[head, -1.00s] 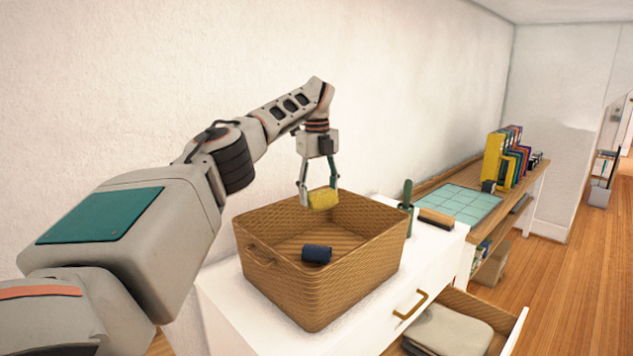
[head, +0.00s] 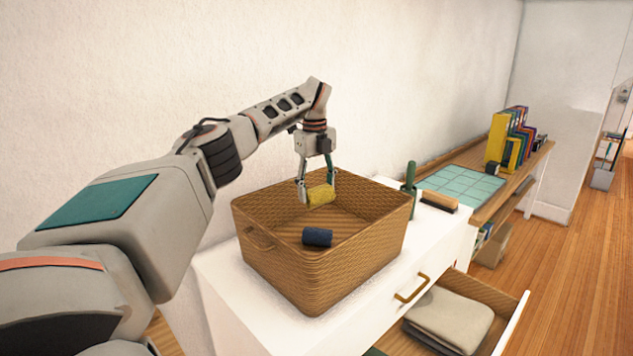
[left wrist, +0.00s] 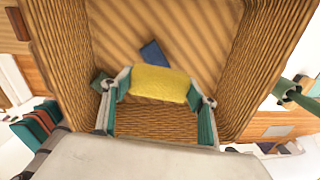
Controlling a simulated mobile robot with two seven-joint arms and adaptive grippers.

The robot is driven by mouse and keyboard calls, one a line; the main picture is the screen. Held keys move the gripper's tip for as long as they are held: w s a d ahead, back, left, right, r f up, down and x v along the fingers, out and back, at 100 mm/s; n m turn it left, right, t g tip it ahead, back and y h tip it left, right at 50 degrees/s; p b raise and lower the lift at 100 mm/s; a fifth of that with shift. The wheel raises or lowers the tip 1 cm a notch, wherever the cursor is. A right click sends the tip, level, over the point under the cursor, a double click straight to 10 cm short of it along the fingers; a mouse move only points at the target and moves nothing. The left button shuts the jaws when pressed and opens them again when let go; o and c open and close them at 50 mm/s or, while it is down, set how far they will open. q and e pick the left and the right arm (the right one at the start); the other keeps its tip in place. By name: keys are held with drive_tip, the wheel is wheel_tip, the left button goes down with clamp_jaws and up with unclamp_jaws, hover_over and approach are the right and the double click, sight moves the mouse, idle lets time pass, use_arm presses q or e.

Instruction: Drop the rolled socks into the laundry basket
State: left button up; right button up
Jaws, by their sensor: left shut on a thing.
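A yellow rolled sock pair (head: 321,195) is held between the fingers of my left gripper (head: 317,190), which is shut on it. It also shows in the left wrist view (left wrist: 160,84), between the two fingertips. The wicker laundry basket (head: 330,284) stands on a white dresser, and the held socks are over its opening, near the far wall. A dark blue roll (head: 317,237) lies on the basket floor and shows partly behind the yellow socks in the left wrist view (left wrist: 152,52). My right gripper is not in view.
An open drawer below holds folded cloth (head: 448,318). A wooden desk behind has a teal mat (head: 462,185) and several binders (head: 507,140).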

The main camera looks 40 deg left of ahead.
sight(316, 186)
use_arm(q)
drive_tip(key=shift+f, duration=0.15)
drive_tip(key=o, duration=1.1)
drive_tip(key=shift+s+r, duration=0.15)
drive_tip(key=shift+r, duration=3.65)
